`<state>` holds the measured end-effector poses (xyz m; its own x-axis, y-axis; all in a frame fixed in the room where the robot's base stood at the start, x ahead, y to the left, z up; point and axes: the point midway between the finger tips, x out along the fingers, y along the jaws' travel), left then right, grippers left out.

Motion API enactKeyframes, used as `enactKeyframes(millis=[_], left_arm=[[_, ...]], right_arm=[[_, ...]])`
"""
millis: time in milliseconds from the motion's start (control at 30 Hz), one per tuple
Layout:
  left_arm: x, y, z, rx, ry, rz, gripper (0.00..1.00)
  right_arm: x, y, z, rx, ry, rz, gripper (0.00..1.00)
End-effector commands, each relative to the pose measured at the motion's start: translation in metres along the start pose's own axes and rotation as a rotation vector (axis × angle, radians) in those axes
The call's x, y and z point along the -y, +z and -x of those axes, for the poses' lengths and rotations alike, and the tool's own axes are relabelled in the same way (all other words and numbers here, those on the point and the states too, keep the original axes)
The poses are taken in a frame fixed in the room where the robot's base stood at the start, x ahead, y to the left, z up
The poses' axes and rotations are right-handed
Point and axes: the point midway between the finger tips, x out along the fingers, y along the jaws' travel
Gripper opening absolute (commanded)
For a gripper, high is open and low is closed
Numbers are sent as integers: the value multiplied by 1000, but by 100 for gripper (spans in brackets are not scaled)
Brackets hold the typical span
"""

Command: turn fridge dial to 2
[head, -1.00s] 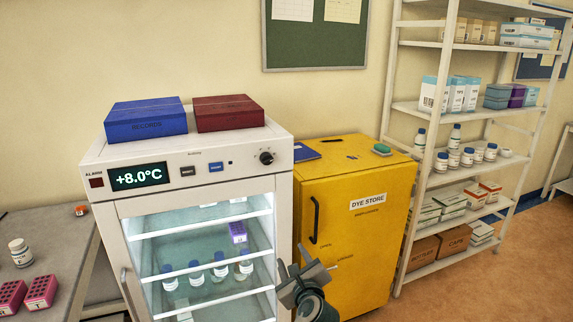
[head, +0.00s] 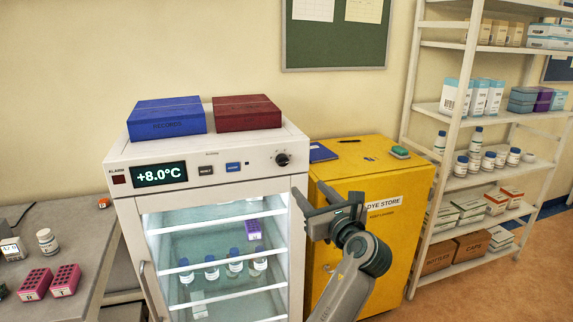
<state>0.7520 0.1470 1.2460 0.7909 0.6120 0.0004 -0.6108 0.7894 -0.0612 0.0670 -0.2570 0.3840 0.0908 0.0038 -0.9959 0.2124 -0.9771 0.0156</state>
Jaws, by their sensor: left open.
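The fridge dial (head: 282,159) is a small black round knob with a light mark, at the right end of the white fridge's top front panel (head: 222,180). The display (head: 159,174) on that panel reads +8.0°C. The numbers round the dial are too small to read. My left gripper (head: 304,214) is open and empty, in front of the fridge's right edge and the yellow cabinet. It is below and to the right of the dial in the picture, apart from it. My right gripper is not in view.
A blue records box (head: 166,118) and a dark red box (head: 247,112) lie on the fridge. Two panel buttons (head: 219,169) sit left of the dial. The yellow dye store cabinet (head: 385,240) stands close on the right. The glass door (head: 217,260) is shut over bottles.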

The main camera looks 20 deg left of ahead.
Motion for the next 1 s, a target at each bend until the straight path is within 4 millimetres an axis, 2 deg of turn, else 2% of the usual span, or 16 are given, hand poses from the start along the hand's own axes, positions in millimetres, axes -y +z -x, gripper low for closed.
enactKeyframes(millis=[267, 467, 667, 1000], left_arm=[[0, 0, -2, 0, -1, 1, 47], [0, 2, -15, 1, -1, 1, 47], [0, 2, -43, 0, 0, -1, 47], [0, 3, -104, 0, -1, -2, 47]], right_arm=[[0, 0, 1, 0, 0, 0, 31], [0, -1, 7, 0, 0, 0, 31], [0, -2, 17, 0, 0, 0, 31], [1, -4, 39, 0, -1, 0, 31]])
